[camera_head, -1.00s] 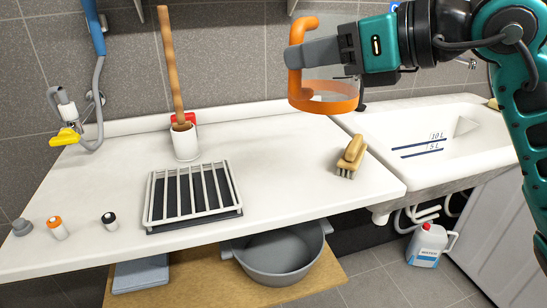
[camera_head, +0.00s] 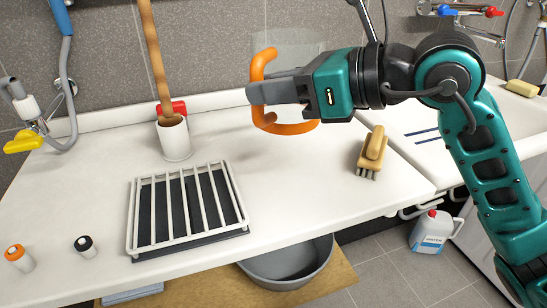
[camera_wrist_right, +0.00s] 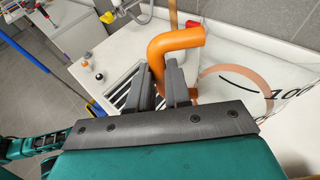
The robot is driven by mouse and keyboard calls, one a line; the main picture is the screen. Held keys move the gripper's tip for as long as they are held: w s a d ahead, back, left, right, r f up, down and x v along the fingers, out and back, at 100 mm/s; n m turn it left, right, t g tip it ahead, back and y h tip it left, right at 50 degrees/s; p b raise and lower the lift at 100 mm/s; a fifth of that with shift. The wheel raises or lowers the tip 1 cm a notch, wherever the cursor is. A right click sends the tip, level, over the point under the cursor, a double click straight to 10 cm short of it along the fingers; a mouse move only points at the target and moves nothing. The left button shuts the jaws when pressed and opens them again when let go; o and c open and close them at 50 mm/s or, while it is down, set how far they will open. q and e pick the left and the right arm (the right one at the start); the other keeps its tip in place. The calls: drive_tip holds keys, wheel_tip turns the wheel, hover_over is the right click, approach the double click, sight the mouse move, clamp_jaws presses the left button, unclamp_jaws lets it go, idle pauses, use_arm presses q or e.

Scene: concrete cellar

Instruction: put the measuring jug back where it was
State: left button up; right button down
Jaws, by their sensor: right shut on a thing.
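The measuring jug (camera_head: 288,127) is see-through with an orange handle and an orange base ring. My right gripper (camera_head: 262,92) is shut on its handle and holds it upright over the back of the white worktop, right of the white pot. I cannot tell whether its base touches the worktop. In the right wrist view the orange handle (camera_wrist_right: 176,41) sits between the two dark fingers (camera_wrist_right: 163,82), with the clear body and its dark markings to the right. My left gripper is not in view.
A white pot (camera_head: 175,142) holds a wooden-handled tool. A rack (camera_head: 188,208) lies left of centre. A wooden brush (camera_head: 372,150) lies at right, near the sink (camera_head: 500,118). Two small capped bottles stand at front left. The worktop (camera_head: 290,185) between rack and brush is clear.

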sight(262, 127)
wheel_tip(262, 127, down, 6)
drive_tip(key=shift+r+b, duration=0.2)
drive_tip(key=shift+b, duration=0.15)
wheel_tip(262, 127, down, 5)
drive_tip(key=shift+b, duration=0.45)
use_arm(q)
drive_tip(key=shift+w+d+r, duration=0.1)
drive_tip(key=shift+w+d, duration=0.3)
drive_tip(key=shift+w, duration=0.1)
use_arm(e)
drive_tip(key=shift+r, duration=0.1)
drive_tip(key=c, duration=1.1)
unclamp_jaws()
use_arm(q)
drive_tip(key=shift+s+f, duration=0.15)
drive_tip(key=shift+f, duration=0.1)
